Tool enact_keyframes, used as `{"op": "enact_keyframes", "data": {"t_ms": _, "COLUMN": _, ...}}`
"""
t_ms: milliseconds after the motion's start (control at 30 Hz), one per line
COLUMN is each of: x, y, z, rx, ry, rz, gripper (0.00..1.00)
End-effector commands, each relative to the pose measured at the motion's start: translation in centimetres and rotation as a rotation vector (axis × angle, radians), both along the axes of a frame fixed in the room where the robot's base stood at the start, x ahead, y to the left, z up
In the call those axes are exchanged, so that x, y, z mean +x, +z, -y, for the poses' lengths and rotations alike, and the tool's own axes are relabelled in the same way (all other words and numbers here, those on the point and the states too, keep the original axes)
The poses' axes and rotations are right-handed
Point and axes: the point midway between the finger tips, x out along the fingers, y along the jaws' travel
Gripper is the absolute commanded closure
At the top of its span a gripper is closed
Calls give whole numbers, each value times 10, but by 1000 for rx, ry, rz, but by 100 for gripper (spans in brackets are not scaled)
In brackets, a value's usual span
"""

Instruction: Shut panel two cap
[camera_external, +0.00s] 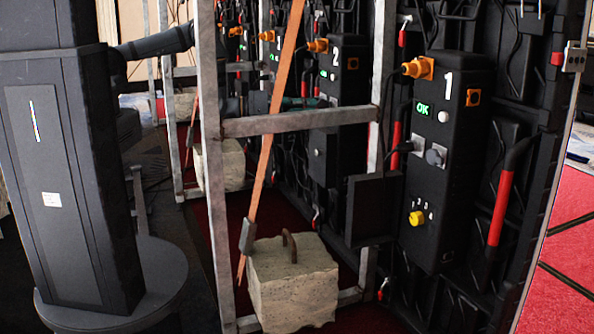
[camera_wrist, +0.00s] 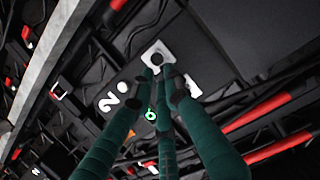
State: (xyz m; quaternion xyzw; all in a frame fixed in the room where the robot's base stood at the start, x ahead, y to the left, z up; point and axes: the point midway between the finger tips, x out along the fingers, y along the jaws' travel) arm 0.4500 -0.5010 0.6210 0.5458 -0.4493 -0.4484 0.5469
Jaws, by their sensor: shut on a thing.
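Panel two (camera_external: 340,75) is the black box marked 2 in the external view. Its white 2 (camera_wrist: 108,98) and a green lit ring (camera_wrist: 150,114) show in the wrist view. A pale square socket plate (camera_wrist: 158,52) with a dark round centre lies just beyond my fingertips. My gripper (camera_wrist: 168,80) has dark teal fingers that converge at the panel beside this socket. It is shut on the cap, which the fingertips largely hide. A pale edge (camera_wrist: 193,88) shows beside the right finger. In the external view my gripper (camera_external: 302,102) reaches panel two from the left, partly behind the metal frame.
A grey metal frame (camera_external: 295,122) crosses in front of panel two. A stone block (camera_external: 290,285) with a strap stands on the floor. Panel one (camera_external: 455,195), with a yellow knob (camera_external: 416,218), is nearer on the right. Cables and red-sleeved bars surround the panels.

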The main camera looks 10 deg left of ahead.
Motion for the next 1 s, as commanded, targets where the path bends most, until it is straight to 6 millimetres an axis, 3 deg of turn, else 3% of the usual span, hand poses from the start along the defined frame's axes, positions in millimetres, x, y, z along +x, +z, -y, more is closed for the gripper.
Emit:
{"op": "enact_keyframes", "data": {"t_ms": 267, "x": -10, "y": -3, "z": 3, "rx": 6, "ry": 82, "rz": -1, "gripper": 100}}
{"op": "enact_keyframes", "data": {"t_ms": 1000, "x": -37, "y": -4, "z": 26, "rx": 6, "ry": 589, "rz": 0, "gripper": 100}}
